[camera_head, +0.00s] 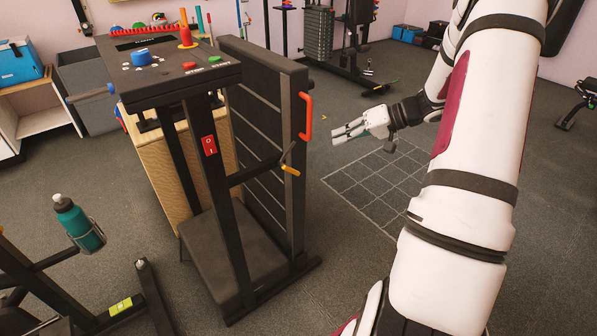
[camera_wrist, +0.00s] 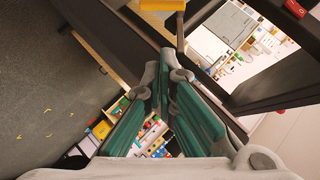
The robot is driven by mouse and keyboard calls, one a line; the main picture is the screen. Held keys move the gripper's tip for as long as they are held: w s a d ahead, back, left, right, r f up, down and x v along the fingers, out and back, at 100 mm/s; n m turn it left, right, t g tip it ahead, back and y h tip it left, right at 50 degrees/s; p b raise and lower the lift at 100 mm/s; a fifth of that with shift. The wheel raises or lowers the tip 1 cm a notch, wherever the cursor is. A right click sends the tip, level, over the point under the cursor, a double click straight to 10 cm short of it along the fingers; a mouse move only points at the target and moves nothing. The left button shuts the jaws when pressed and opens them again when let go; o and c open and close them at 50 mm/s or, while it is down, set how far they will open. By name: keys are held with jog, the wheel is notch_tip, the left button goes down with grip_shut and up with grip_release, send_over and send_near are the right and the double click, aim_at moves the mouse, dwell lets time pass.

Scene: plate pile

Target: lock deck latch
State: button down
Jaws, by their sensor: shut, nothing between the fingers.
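The folded treadmill's deck (camera_head: 262,110) stands upright behind the console frame. The deck latch (camera_head: 290,170) is a thin dark lever with a yellow grip, low on the frame's right side near the deck edge. A yellow grip on a dark stem, apparently the latch (camera_wrist: 162,5), also shows at the top edge of the wrist view, cut off there. My gripper (camera_head: 335,135) is shut and empty, to the right of the deck and apart from it. In the wrist view its green-padded fingers (camera_wrist: 163,76) point up toward the latch without visible contact.
A red handle (camera_head: 306,117) sticks out from the deck edge, left of my gripper. The console (camera_head: 165,65) and a red power switch (camera_head: 209,145) are at left. A bike part with a green bottle (camera_head: 78,222) is at lower left. Open floor with a marked grid (camera_head: 385,185) lies below my arm.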

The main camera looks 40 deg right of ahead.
aim_at(289, 168)
jog(key=shift+s+d+f+t, duration=0.15)
jog(key=shift+d+f+t, duration=0.25)
jog(key=shift+d+f, duration=0.5)
jog(key=shift+a+f, duration=0.1)
jog(key=shift+a, duration=0.05)
jog(key=s+a+f+b+x, duration=0.1)
jog(key=s+b+x, duration=0.1)
jog(key=x, duration=1)
jog(key=shift+w+a+f, duration=0.25)
jog(key=shift+a+f, duration=0.1)
jog(key=shift+f, duration=0.05)
jog(key=shift+f+b, duration=0.1)
jog(key=shift+b, duration=0.25)
jog(key=shift+f+m+b, duration=0.2)
jog(key=shift+m+b, duration=0.1)
jog(key=shift+m, duration=0.1)
